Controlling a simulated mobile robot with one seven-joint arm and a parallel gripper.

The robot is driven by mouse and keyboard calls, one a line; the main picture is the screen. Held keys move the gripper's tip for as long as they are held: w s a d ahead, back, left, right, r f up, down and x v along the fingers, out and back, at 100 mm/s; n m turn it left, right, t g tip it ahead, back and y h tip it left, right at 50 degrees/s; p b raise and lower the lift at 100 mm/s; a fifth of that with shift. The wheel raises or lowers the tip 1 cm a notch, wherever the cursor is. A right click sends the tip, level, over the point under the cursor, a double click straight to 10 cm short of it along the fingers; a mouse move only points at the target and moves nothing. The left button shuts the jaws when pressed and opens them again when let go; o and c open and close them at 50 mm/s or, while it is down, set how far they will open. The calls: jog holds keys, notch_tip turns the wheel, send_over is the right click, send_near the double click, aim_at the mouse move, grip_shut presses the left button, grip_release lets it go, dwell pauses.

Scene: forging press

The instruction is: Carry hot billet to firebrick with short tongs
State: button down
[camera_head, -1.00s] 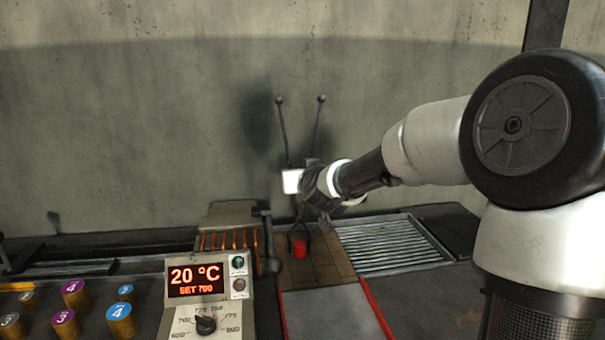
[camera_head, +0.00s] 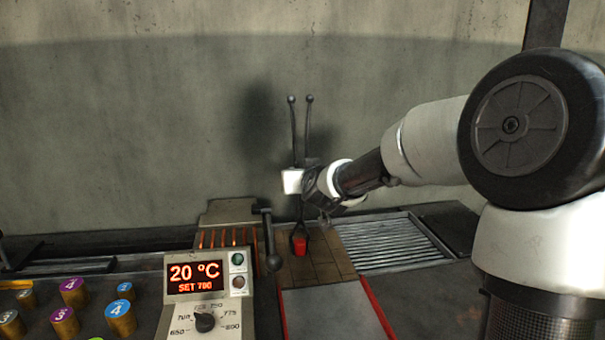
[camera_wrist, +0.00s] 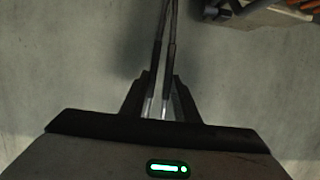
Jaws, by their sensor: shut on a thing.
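The short tongs (camera_head: 307,130) stand upright, their two ball-ended handles pointing up and close together. My gripper (camera_wrist: 161,92) is shut on the tongs' handles, which run between its two dark fingers in the wrist view. In the head view my gripper (camera_head: 308,184) is partly hidden by its own wrist. The glowing red billet (camera_head: 299,247) is at the lower end of the tongs, between their dark jaws. It shows over the tan tiled firebrick (camera_head: 330,269); I cannot tell whether it rests on it or hangs just above.
A furnace with glowing coils (camera_head: 226,239) and a control panel reading 20 °C, set 700 (camera_head: 195,278), stands to the left. Numbered brass cylinders (camera_head: 74,291) are at the lower left. A slatted grate (camera_head: 392,244) lies right of the firebrick. A red-edged grey plate (camera_head: 330,310) is in front.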

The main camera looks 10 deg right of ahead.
notch_tip(320, 180, up, 11)
jog(key=p, duration=0.6)
jog(key=shift+r+p, duration=0.2)
jog(key=shift+p, duration=0.15)
dwell(0.4)
